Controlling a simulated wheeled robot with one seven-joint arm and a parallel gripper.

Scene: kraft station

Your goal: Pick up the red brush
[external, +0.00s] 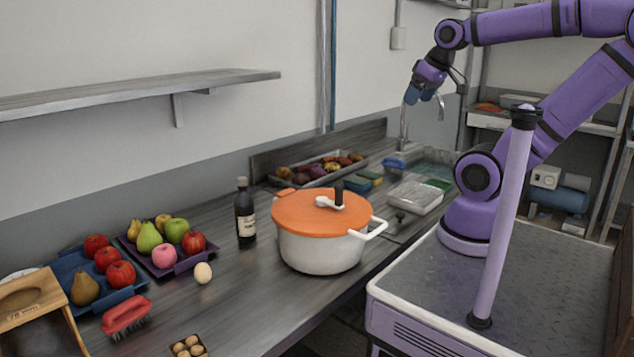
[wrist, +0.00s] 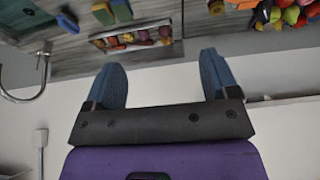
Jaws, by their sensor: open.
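The red brush (external: 126,315) lies on the counter at the lower left in the external view. It has a red handle on top and dark bristles below, in front of the blue tray. My gripper (external: 425,97) is raised high over the sink end of the counter, far to the right of the brush. In the wrist view my gripper (wrist: 165,82) shows two blue fingers spread apart with nothing between them. I cannot make out the brush in the wrist view.
A white pot (external: 322,252) with an orange lid stands mid-counter, with a dark bottle (external: 245,214) and an egg (external: 203,273) to its left. Fruit trays, a wooden box (external: 38,318) and an egg carton (external: 187,346) surround the brush. A shelf (external: 130,92) juts from the wall.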

